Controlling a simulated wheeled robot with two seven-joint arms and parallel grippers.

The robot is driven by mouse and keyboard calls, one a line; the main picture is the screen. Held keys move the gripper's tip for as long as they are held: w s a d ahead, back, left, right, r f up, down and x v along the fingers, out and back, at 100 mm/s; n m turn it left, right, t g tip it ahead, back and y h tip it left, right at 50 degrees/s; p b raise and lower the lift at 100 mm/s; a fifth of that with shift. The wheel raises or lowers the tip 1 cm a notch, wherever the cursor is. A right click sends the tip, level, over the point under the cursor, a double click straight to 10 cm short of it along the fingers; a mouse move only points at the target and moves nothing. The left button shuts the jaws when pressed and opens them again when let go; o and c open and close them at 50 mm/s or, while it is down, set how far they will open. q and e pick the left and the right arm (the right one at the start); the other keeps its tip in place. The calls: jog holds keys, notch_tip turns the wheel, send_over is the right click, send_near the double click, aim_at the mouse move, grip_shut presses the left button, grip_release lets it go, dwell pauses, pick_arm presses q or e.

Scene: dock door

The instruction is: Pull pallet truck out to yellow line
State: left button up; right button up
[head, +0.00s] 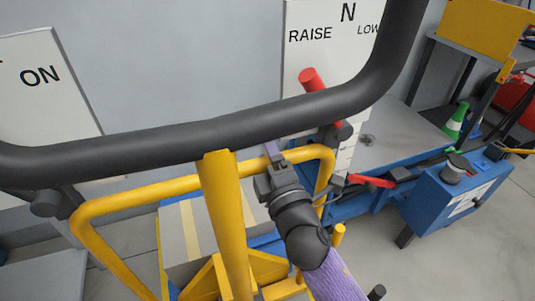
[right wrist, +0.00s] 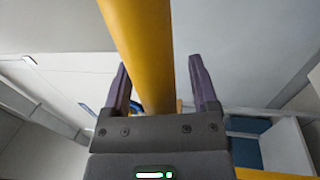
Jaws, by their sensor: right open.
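The pallet truck's handle fills the near head view: a thick black curved bar (head: 190,138) runs across, with a yellow post (head: 224,225) and a yellow tube frame (head: 150,188) below it. My right gripper (head: 272,152) is just right of the yellow post, its purple fingers pointing up toward the black bar, which partly hides them. In the right wrist view, the open gripper (right wrist: 158,72) has a yellow bar (right wrist: 141,45) running through the gap between its fingers. It is not clamped; whether it touches is unclear. My left gripper is out of view. I cannot make out a yellow floor line.
A box with yellow stripes (head: 188,235) lies below the handle. A red-knobbed lever (head: 312,80) stands before a white RAISE sign (head: 348,40). A blue machine (head: 455,200) and a green cone (head: 456,118) are at right. Grey floor (head: 440,265) shows at lower right.

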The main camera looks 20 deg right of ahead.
grip_shut()
dwell(0.9)
dwell(0.4)
